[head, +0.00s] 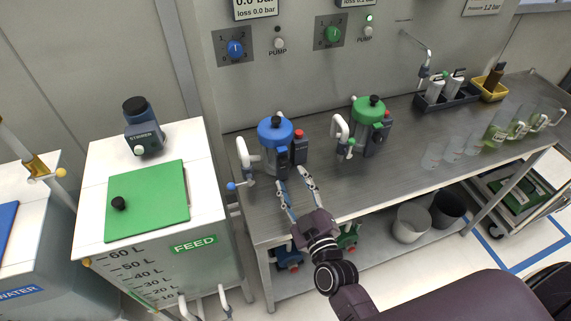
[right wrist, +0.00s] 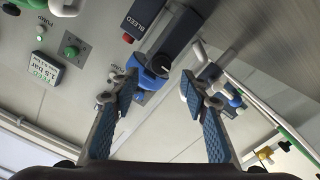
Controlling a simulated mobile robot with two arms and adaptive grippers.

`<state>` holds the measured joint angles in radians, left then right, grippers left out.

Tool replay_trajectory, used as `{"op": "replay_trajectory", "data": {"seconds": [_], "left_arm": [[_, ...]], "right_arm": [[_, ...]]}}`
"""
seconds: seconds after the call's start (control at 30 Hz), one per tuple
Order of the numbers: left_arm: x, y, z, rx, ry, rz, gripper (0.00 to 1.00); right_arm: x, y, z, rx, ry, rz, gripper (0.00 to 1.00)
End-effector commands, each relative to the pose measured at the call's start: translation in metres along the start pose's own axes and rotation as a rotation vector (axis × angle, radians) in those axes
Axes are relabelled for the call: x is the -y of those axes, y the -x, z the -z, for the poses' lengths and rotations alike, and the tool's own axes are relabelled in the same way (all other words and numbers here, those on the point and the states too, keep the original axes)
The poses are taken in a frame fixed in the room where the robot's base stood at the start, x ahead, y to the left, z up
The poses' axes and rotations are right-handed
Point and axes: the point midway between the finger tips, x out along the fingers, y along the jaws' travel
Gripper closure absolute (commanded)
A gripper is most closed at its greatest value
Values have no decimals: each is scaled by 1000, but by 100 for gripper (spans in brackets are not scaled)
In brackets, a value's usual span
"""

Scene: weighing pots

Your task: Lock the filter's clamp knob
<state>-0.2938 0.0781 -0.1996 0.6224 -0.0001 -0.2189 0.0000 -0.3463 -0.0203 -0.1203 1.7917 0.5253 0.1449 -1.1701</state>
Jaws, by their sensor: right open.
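A filter with a blue lid (head: 275,132) stands at the left end of the steel bench, and a filter with a green lid (head: 368,110) stands to its right. A small dark part, probably the clamp knob (head: 282,158), shows on the front of the blue filter. In the right wrist view a dark knob (right wrist: 161,64) sits by the blue part, ahead of the fingertips; its lock position cannot be told. My right gripper (head: 292,178) is open and empty, just in front of the blue filter, apparently apart from it. My left gripper is out of view.
A dark block marked BLEED (right wrist: 150,14) with a red button adjoins the blue filter. A white-handled pipe (head: 243,158) stands left of it. The FEED tank (head: 205,215) is left of the bench (head: 330,185). Clear beakers (head: 452,150) stand at the right.

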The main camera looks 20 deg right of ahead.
Motion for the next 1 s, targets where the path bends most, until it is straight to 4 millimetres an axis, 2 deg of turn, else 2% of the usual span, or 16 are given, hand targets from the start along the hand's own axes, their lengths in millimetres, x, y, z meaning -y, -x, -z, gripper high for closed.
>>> {"op": "replay_trajectory", "data": {"seconds": [0.1, 0.2, 0.33, 0.53, 0.73, 1.0], "left_arm": [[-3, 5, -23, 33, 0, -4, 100], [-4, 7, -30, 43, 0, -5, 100], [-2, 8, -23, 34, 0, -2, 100], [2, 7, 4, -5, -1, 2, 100], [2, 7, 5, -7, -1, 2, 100], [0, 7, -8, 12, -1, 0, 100]], "right_arm": [[-1, -20, 2, -2, -1, -2, 58], [-1, -33, 1, -2, 1, -1, 58], [-1, -45, 1, -1, -1, 0, 58], [0, -52, 0, 0, 1, 0, 58], [0, -52, 0, 0, 0, 0, 58], [0, -52, 0, 0, 0, 0, 87]]}}
